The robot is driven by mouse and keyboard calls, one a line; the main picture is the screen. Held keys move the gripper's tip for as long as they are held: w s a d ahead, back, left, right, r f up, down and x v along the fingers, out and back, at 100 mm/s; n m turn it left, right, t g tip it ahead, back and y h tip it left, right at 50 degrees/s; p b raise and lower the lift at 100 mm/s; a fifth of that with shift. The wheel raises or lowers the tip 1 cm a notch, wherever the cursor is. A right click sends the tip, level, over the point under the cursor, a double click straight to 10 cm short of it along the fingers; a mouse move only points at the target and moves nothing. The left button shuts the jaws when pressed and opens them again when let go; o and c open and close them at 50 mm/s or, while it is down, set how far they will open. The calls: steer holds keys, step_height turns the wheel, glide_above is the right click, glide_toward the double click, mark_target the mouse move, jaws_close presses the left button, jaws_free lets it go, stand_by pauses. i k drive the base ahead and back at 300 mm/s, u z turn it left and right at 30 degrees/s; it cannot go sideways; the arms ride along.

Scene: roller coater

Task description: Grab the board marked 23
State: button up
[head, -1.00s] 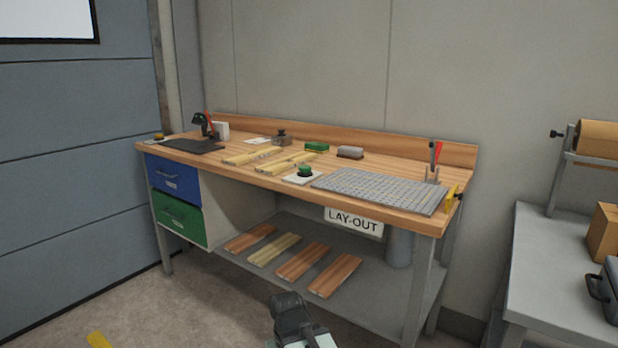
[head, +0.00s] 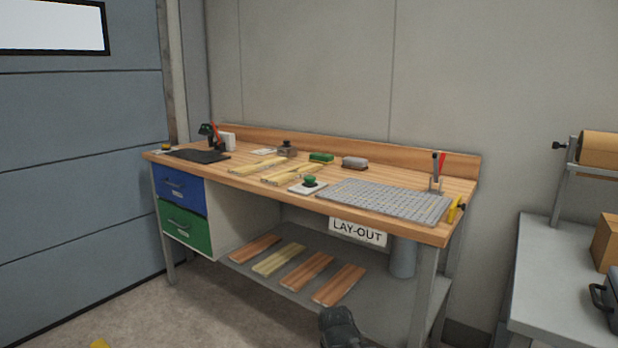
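Several boards lie side by side on the grey lower shelf of the lay-out bench: a reddish board (head: 255,249) at the left, a pale board (head: 279,260), a reddish board (head: 307,271) and another reddish board (head: 340,285) at the right. Pale boards (head: 257,164) (head: 291,174) also lie on the bench top. I cannot read a number on any board, so I cannot tell which is 23. A dark part of my arm shows at the bottom edge, in front of the shelf. No gripper fingers can be made out, and nothing is seen held.
The wooden bench top (head: 400,225) carries a grey slotted plate (head: 385,199), a green-knobbed item (head: 309,184) and small tools. Blue (head: 180,192) and green (head: 186,226) drawers are at its left. A grey table (head: 545,275) stands at the right.

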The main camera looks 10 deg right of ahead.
mark_target(254, 167)
steer(key=z, duration=0.15)
steer(key=i, duration=0.95)
steer(key=u, duration=0.1)
